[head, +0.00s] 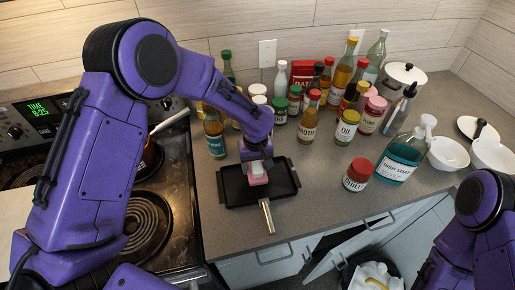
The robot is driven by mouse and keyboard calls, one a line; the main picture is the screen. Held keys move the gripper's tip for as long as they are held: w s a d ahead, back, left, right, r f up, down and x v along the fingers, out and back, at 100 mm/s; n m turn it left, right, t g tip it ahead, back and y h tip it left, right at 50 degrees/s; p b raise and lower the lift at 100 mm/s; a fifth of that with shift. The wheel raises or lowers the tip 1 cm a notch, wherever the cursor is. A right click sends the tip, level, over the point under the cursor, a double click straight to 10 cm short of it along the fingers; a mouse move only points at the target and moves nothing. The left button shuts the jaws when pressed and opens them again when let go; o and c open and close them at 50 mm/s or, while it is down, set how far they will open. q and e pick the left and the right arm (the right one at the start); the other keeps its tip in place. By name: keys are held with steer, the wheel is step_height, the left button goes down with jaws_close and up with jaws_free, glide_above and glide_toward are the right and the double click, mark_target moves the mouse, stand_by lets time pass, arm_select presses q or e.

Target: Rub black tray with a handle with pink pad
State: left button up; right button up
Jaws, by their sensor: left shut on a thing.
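The black tray (284,188) lies on the grey counter, with its metal handle (266,216) pointing to the front edge. My left gripper (256,165) reaches down over the tray from above. It is shut on the pink pad (257,176), which is low over the middle of the tray. I cannot tell for certain whether the pad touches the tray surface. Part of the pad is hidden by the fingers. My right arm shows at the lower right, but its gripper is not visible.
A jar with a red lid (357,174) stands right of the tray. Several bottles and jars crowd the counter behind. A dish soap bottle (405,155) and white bowls (448,154) are at the right. The coil stove (150,222) is at the left. A cabinet door (345,252) hangs open below.

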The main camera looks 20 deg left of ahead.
arm_select(q)
steer(key=shift+r, duration=0.85)
step_height(320, 180, up, 2)
steer(key=shift+w+r, duration=0.1)
steer(key=shift+w, duration=0.05)
steer(key=shift+r, duration=0.65)
